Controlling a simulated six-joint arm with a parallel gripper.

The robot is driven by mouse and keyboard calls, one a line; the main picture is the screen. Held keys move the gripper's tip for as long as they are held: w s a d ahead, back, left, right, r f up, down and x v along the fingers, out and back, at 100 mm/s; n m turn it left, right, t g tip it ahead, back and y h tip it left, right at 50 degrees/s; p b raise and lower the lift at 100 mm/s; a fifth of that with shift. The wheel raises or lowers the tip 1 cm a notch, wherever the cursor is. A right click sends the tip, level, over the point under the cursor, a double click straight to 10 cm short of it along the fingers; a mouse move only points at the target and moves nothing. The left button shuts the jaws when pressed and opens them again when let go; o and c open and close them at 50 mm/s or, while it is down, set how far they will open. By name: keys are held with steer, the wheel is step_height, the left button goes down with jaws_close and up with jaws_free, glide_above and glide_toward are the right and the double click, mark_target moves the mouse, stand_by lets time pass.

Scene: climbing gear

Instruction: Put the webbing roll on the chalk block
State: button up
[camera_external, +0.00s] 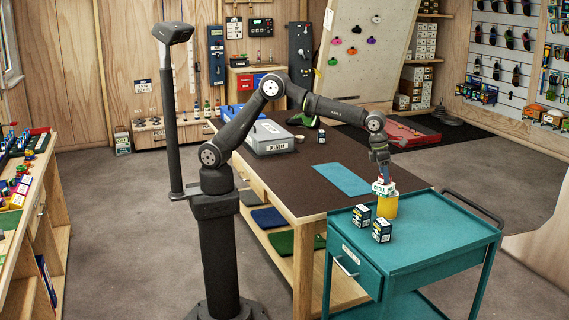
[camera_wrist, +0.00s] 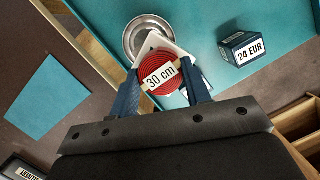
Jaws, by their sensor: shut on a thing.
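The webbing roll (camera_wrist: 161,74) is red, with a "30 cm" label across it. My gripper (camera_wrist: 165,88) is shut on it, one blue finger on each side. In the external view my gripper (camera_external: 382,172) points down over the teal cart. The chalk block (camera_wrist: 186,55) is white, right under the roll and partly hidden by it. The block (camera_external: 383,188) shows lettering in the external view, at the top of a yellow cylinder (camera_external: 387,206). I cannot tell whether the roll touches the block.
The teal cart (camera_external: 440,245) carries two small dark boxes, a rear one (camera_external: 361,217) and a front one (camera_external: 382,231). A round metal dish-like top (camera_wrist: 137,40) lies beside the block. The brown table (camera_external: 310,185) has a blue mat (camera_external: 342,180). The cart's right side is clear.

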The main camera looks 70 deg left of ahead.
steer(key=shift+f, duration=0.15)
steer(key=o, duration=1.1)
steer(key=shift+c, duration=0.2)
steer(key=v, duration=1.2)
steer(key=shift+r, duration=0.25)
steer(key=shift+d, duration=0.1)
